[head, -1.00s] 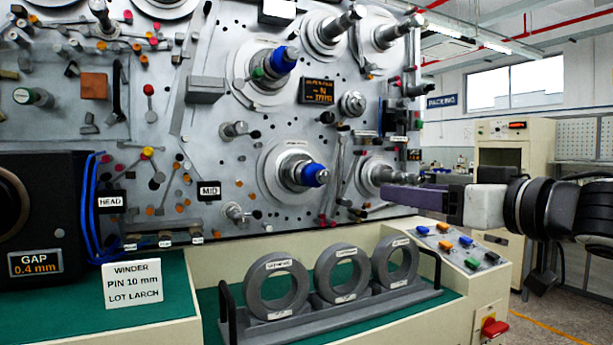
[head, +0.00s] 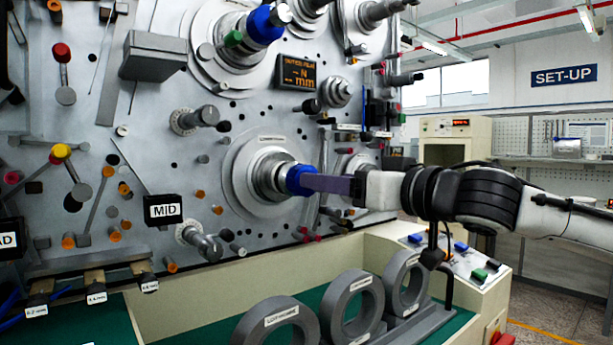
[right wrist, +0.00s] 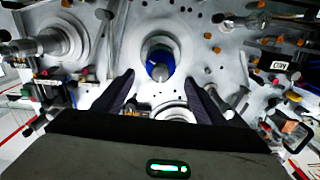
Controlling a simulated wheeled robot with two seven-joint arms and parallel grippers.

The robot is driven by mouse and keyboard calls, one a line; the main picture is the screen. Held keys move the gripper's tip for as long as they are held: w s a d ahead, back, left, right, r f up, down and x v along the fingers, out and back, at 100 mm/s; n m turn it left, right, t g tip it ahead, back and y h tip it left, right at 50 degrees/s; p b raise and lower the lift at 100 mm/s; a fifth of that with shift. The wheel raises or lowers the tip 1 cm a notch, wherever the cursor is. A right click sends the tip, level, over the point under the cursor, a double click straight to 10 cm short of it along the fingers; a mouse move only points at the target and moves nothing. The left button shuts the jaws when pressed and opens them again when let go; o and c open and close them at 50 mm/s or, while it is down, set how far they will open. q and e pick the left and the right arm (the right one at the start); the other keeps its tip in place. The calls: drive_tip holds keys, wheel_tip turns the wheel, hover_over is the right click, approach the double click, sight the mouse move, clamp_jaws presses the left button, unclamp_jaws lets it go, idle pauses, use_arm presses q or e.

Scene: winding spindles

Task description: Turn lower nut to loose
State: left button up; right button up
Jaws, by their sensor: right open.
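The lower nut (head: 298,180) is a blue ring on the end of the lower grey spindle (head: 268,176), which stands out from the machine face. My right gripper (head: 310,183) comes in from the right, and its dark purple fingers overlap the nut's right side in the head view. In the right wrist view the blue nut (right wrist: 160,68) lies ahead, between the lines of the two spread fingertips (right wrist: 160,83). The gripper is open and holds nothing. I cannot tell whether a finger touches the nut. My left gripper is not in view.
An upper spindle with another blue nut (head: 264,25) and a display (head: 297,72) sit above. Pegs and a MID label (head: 163,209) are at left. Grey rings (head: 352,308) stand on the bench below, beside a button panel (head: 465,255).

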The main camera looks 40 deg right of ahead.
drive_tip(key=w, duration=0.1)
drive_tip(key=w+p, duration=0.1)
drive_tip(key=w, duration=0.3)
drive_tip(key=shift+w+d+r, duration=0.1)
drive_tip(key=shift+w+d, duration=0.15)
drive_tip(key=shift+w+d+p, duration=0.1)
drive_tip(key=shift+w+p, duration=0.35)
drive_tip(key=shift+w, duration=0.3)
drive_tip(key=c, duration=1.1)
drive_tip(key=shift+o, duration=0.2)
